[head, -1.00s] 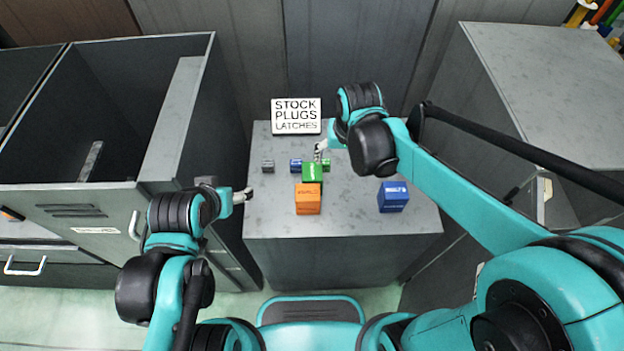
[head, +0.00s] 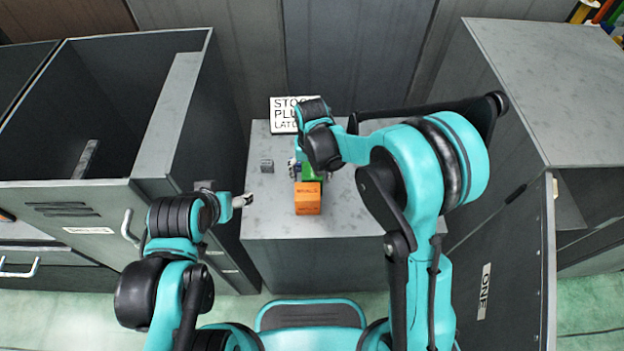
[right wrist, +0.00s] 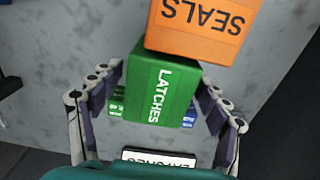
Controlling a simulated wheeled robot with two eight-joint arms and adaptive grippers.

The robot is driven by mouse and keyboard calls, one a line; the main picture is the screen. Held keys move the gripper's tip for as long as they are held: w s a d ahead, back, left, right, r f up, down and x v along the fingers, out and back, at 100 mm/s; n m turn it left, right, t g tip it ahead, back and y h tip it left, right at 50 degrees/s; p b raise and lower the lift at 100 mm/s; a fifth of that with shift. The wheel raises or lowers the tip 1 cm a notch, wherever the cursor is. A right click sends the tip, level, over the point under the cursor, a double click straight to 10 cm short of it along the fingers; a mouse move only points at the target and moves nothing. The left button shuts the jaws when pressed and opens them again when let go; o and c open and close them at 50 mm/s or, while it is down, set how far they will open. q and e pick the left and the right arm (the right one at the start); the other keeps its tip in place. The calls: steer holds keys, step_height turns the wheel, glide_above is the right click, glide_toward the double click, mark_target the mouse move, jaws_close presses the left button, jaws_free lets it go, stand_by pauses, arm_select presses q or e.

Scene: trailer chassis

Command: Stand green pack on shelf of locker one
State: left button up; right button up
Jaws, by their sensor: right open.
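The green pack (head: 312,172), labelled LATCHES in the right wrist view (right wrist: 160,95), stands on the grey cabinet top behind an orange pack. My right gripper (head: 305,165) is over it. In the right wrist view its open fingers (right wrist: 160,82) are spread on either side of the green pack, with gaps showing. Locker one stands at the right; its door (head: 510,262), marked ONE, is open. Its shelf is not clearly visible. My left gripper (head: 242,199) is at the cabinet's left edge, away from the packs; its jaw state is unclear.
The orange SEALS pack (head: 308,198) stands right by the green one. A small grey block (head: 267,166) and a STOCK PLUGS LATCHES sign (head: 284,115) are on the cabinet top (head: 275,215). Small blue and green blocks lie beyond the pack.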

step_height(320, 180, down, 3)
steer(key=shift+d+f+b, duration=0.1)
steer(key=shift+b, duration=0.3)
steer(key=c, duration=1.5)
steer(key=shift+o, duration=0.2)
